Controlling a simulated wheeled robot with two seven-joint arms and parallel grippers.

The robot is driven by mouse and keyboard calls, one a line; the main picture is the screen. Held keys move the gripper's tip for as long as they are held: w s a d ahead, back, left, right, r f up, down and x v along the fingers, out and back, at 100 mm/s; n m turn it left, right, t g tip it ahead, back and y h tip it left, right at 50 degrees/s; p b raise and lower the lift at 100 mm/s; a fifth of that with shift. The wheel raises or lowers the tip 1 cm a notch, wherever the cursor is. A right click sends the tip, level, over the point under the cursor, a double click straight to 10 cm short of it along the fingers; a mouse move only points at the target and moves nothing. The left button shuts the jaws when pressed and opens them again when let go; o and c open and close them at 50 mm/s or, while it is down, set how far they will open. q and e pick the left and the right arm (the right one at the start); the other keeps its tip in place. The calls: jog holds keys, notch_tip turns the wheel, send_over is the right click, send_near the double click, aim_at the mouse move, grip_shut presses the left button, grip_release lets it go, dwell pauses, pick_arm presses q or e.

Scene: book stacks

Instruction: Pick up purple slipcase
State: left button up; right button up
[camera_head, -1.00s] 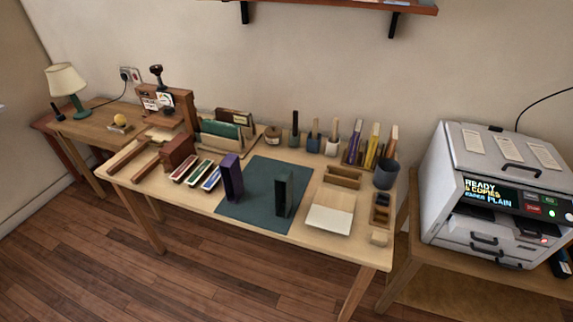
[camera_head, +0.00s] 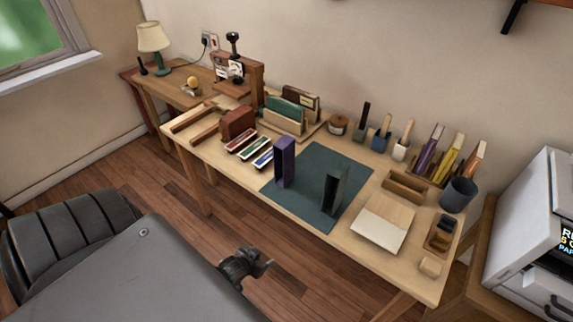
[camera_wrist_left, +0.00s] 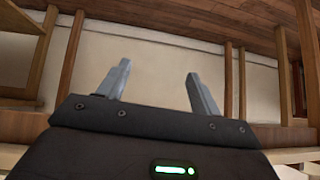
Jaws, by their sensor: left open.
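The purple slipcase (camera_head: 285,162) stands upright on the table, at the left edge of the dark green mat (camera_head: 318,160). A dark slipcase (camera_head: 335,190) stands upright to its right on the mat. My left gripper (camera_head: 264,263) is in front of and below the table's front edge, well apart from the purple slipcase. In the left wrist view its two fingers (camera_wrist_left: 158,82) are spread with nothing between them. That view shows table legs, wall and floor, and no slipcase. My right gripper is not in view.
Coloured trays (camera_head: 248,146) and a brown block (camera_head: 238,123) lie left of the purple slipcase. A wooden file holder (camera_head: 284,122) stands behind. A pale board (camera_head: 383,222), a wooden tray (camera_head: 405,187) and a dark cup (camera_head: 459,193) are to the right.

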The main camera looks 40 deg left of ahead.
pick_arm(q)
jog(key=w+a+r+t+b, duration=0.1)
jog(key=w+a+r+t, duration=0.1)
jog(key=w+r, duration=0.35)
jog(key=w+a+r+t, duration=0.1)
jog(key=w+r+t, duration=0.1)
jog(key=r, duration=0.7)
jog(key=t, duration=0.5)
send_near(284, 163)
notch_tip(284, 163, up, 3)
jog(key=w+a, duration=0.3)
jog(key=w, duration=0.3)
jog(key=w+p, duration=0.1)
jog(key=w, duration=0.3)
jog(key=w+f, duration=0.1)
jog(key=w, duration=0.2)
jog(key=shift+w, duration=0.35)
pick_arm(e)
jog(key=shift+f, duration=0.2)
pick_arm(q)
jog(key=shift+c, duration=0.5)
jog(key=c, duration=1.3)
jog(key=shift+o, duration=0.2)
jog(key=shift+r, duration=0.1)
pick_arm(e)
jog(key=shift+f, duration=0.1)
